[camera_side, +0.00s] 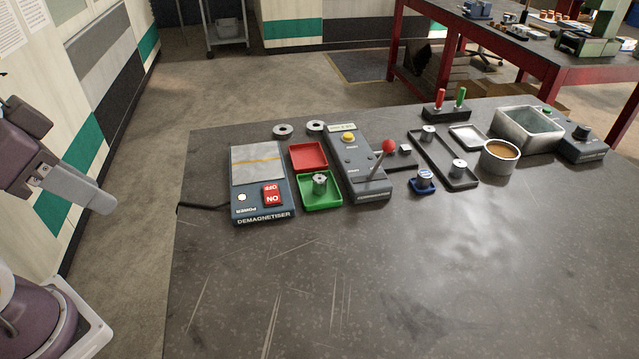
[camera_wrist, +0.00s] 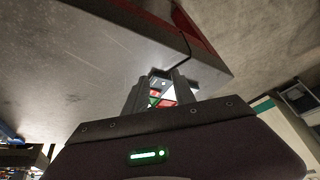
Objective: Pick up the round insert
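Several small metal cylinders could be the round insert, and I cannot tell which one the task means. In the side view, one metal insert (camera_side: 320,183) stands in the green tray (camera_side: 330,203). Two more, a far insert (camera_side: 428,133) and a near insert (camera_side: 459,168), stand on a long dark tray (camera_side: 438,156). Another metal piece (camera_side: 424,175) sits on a blue base (camera_side: 423,188). My gripper (camera_wrist: 160,82) shows in the wrist view with its fingers apart. Small red, green and white patches show between them, too small to identify. My arm is left of the table, well away from the inserts.
A demagnetiser (camera_side: 263,200), a red tray (camera_side: 308,155) and a control box with a red-knobbed lever (camera_side: 389,147) crowd the inserts. Two metal rings (camera_side: 282,130) lie behind. A cup (camera_side: 499,157) and open bin (camera_side: 528,127) stand right. The table's front (camera_side: 400,290) is clear.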

